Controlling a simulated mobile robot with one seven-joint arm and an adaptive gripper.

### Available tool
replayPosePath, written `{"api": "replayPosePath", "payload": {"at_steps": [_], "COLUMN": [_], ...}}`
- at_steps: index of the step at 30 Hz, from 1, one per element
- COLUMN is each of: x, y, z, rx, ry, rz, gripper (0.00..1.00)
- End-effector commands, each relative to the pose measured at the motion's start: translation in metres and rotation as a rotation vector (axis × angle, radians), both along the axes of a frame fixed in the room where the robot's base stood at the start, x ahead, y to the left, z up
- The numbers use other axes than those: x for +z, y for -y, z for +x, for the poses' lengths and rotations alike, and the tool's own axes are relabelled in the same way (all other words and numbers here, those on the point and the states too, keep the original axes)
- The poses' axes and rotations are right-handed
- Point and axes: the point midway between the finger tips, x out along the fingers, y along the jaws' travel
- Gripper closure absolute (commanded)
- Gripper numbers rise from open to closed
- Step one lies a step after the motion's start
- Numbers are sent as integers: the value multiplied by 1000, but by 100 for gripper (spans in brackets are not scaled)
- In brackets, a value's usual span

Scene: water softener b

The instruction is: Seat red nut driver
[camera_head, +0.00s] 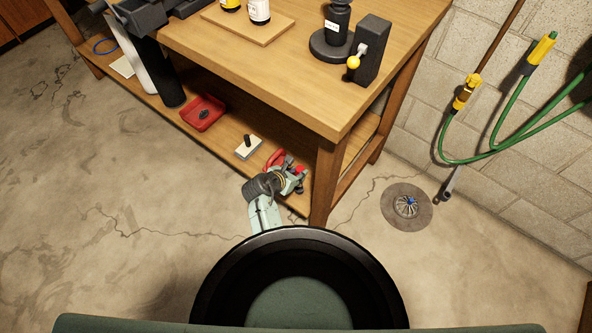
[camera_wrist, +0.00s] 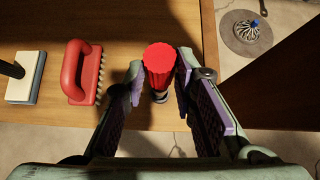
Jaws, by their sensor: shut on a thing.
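The red nut driver (camera_wrist: 159,66) shows its fluted red handle end in the wrist view, between the two fingers of my gripper (camera_wrist: 160,75). My gripper is shut on it. The shaft and tip are mostly hidden. In the head view, my gripper (camera_head: 291,178) is at the lower shelf's right end, beside the front table leg, and largely hides the driver.
A red-handled brush (camera_wrist: 78,72) and a pale block with a black knob (camera_wrist: 26,78) lie left on the lower shelf (camera_head: 222,140). A red tray (camera_head: 203,113) is farther left. The table leg (camera_head: 326,185) stands close right. A floor drain (camera_head: 406,207) lies beyond.

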Motion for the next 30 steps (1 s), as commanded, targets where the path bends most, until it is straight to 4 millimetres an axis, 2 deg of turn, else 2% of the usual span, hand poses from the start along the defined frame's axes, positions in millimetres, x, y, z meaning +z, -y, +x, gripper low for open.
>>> {"api": "replayPosePath", "payload": {"at_steps": [3, 9, 30], "x": [-12, -21, -20], "y": [0, 0, 0], "z": [1, 1, 0], "rx": [0, 1, 1], "ry": [2, 3, 2], "rz": [-1, -1, -1], "gripper": [100, 100, 100]}}
